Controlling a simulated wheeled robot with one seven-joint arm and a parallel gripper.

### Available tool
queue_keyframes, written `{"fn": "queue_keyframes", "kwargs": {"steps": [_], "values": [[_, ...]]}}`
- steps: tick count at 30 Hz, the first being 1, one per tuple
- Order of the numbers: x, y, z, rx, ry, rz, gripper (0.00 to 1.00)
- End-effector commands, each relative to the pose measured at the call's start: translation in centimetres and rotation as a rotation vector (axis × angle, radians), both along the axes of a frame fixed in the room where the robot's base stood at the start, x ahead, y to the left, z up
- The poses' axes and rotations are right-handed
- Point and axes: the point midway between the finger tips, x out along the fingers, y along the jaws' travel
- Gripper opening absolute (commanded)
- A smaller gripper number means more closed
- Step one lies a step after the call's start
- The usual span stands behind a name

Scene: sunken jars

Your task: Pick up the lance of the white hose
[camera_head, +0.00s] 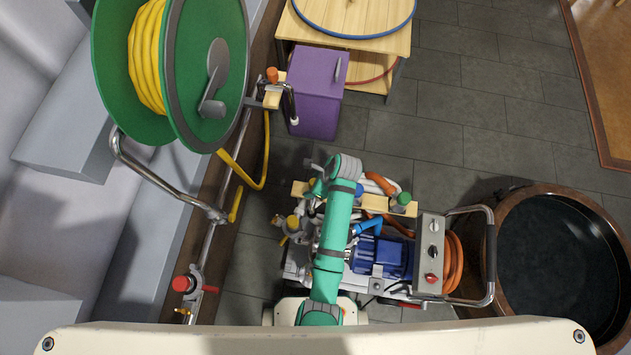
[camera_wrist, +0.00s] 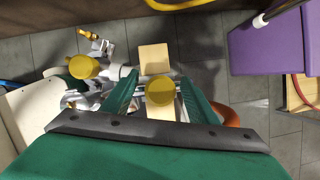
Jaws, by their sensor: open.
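My gripper (camera_wrist: 157,80) is open in the wrist view, its two green fingers on either side of a yellow round cap (camera_wrist: 160,92). I cannot tell whether they touch it. The cap is beside a pale wooden block (camera_wrist: 154,57), and a metal rod crosses behind the fingers. I cannot tell for sure whether this cap belongs to the white hose's lance. In the head view, part of what looks like the white hose (camera_head: 374,188) shows beside my arm, at the wooden rack (camera_head: 372,203). My arm hides most of the gripper area there.
A blue-motored pump cart (camera_head: 378,254) with a grey control box (camera_head: 430,255) stands below the rack. A purple cabinet (camera_head: 316,90) and a metal pipe with white tip (camera_head: 293,112) are above. A green reel (camera_head: 212,70) is left, a dark tub (camera_head: 555,255) right.

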Motion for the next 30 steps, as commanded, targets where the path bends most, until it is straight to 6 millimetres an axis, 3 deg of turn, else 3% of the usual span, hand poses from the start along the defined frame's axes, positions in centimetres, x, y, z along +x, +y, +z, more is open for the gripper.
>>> {"fn": "queue_keyframes", "kwargs": {"steps": [6, 12, 23, 30], "values": [[0.0, 0.0, -0.1, 0.000, 0.000, 0.000, 0.54], [0.0, 0.0, 0.0, 0.000, 0.000, 0.000, 0.06], [0.1, 0.0, 0.7, 0.000, -0.005, 0.000, 0.05], [0.2, 0.0, 4.6, 0.000, -0.007, 0.000, 0.05]]}}
